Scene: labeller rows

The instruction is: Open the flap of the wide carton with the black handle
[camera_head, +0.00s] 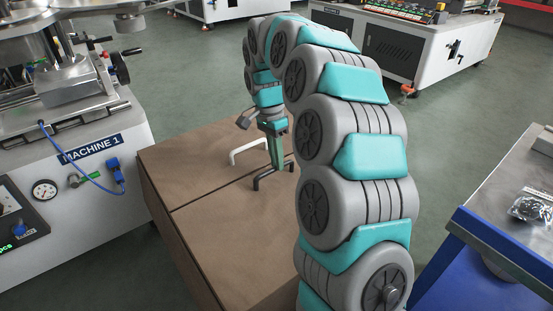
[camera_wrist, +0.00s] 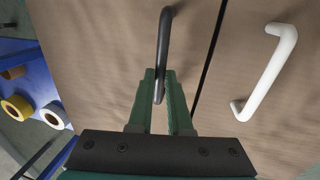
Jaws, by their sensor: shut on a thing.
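The wide brown carton (camera_head: 215,235) stands on the floor, with a seam between its two top flaps. A black handle (camera_head: 270,175) is on one flap and a white handle (camera_head: 245,151) is on the other. In the wrist view the black handle (camera_wrist: 165,40) rises between my green fingers, and the white handle (camera_wrist: 268,70) is to the right, across the dark seam. My gripper (camera_wrist: 160,90) is shut on the black handle near its lower end. The flaps look flat in the head view. My arm hides part of the carton's right side.
Machine 1 (camera_head: 90,150), with a gauge and blue cables, stands close on the left. A blue and grey table (camera_head: 480,215) is at the right. Another white machine (camera_head: 410,45) is at the back. Rolls of tape (camera_wrist: 17,108) show at left in the wrist view.

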